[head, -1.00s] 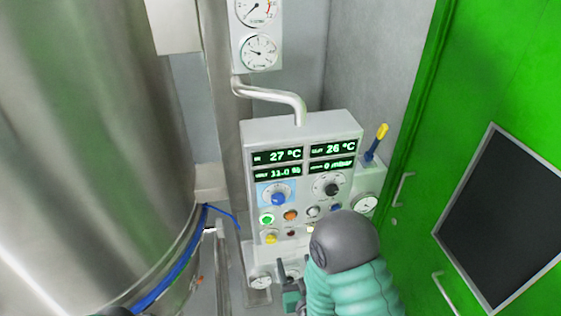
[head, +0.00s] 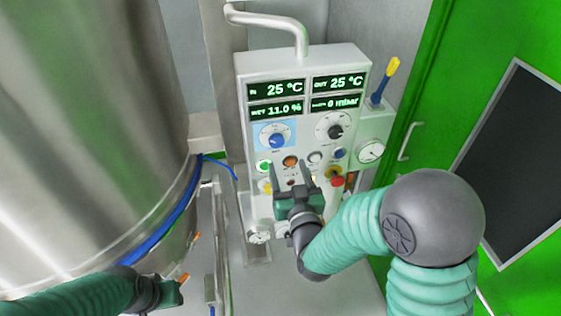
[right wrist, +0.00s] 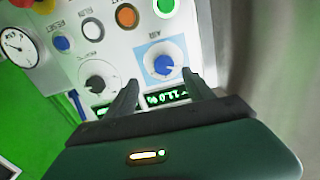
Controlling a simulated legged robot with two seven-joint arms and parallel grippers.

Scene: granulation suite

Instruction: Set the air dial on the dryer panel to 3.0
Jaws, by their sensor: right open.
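The dryer panel (head: 252,200) is a pale box with green digital displays at the top. The air dial (head: 276,138) is a blue knob on a light blue square, left of a similar dial with a black knob (head: 334,130). In the right wrist view the air dial (right wrist: 163,66) appears upside down, beyond and between my fingers; its exact setting is too small to read. My right gripper (head: 297,187) is open and empty, below the air dial in front of the lower buttons; its fingers also show in the right wrist view (right wrist: 162,88). My left gripper (head: 172,292) is low at left, jaws unclear.
Green, orange, white and blue buttons sit below the dials, with a red knob (head: 337,181) lower right. A gauge (head: 371,152) and a yellow-handled lever (head: 388,80) stand right. A large steel vessel (head: 80,130) fills the left; a green door (head: 470,60) is right.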

